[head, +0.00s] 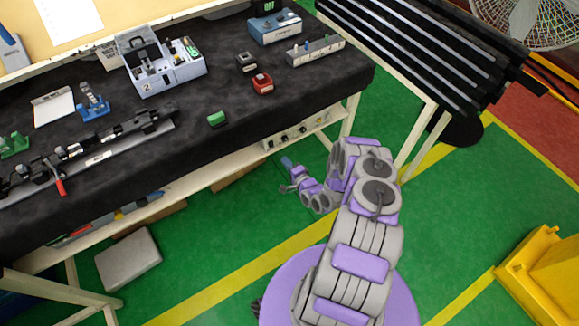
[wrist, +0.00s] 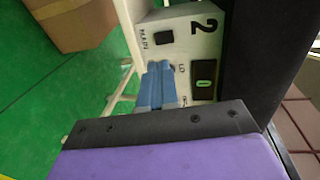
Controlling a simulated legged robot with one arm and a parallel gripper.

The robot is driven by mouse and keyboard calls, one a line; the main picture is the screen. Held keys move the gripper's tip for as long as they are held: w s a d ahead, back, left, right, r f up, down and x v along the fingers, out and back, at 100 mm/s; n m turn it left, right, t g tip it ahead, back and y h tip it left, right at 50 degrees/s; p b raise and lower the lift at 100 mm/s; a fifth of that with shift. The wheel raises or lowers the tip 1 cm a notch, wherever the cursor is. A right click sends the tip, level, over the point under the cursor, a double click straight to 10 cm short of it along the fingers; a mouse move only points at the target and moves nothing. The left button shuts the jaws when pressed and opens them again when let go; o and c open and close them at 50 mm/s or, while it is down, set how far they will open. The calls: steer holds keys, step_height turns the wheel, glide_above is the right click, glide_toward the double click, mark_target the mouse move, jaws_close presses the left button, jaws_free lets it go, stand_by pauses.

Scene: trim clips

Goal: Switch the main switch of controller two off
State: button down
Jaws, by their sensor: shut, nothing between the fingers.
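In the wrist view, a pale panel (wrist: 190,48) carries a large black "2". A dark, unlit switch (wrist: 163,37) sits beside a sideways label that reads like "MAIN". A second switch (wrist: 205,82), black with a green lit face, sits beside a partly hidden label. My gripper (wrist: 157,82) shows as two blue fingers, shut together and empty, in front of the panel below the dark switch and left of the green one. I cannot tell whether the tips touch the panel. In the head view, my gripper (head: 287,162) is below the pale panel strip (head: 300,130) under the bench edge.
The black-covered bench (head: 200,150) holds a grey unit marked 2 (head: 165,68), a green block (head: 217,118) and a red block (head: 263,83). A rack of dark bars (head: 410,50) stands right. In the wrist view, a brown box (wrist: 75,22) lies beyond the panel.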

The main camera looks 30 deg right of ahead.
mark_target(272, 146)
steer(key=w, duration=0.3)
steer(key=w+f+b, duration=0.1)
steer(key=w, duration=0.5)
steer(key=shift+a+f+b, duration=0.15)
steer(key=shift+f+b, duration=0.1)
steer(key=shift+b, duration=0.05)
steer(key=shift+s, duration=0.1)
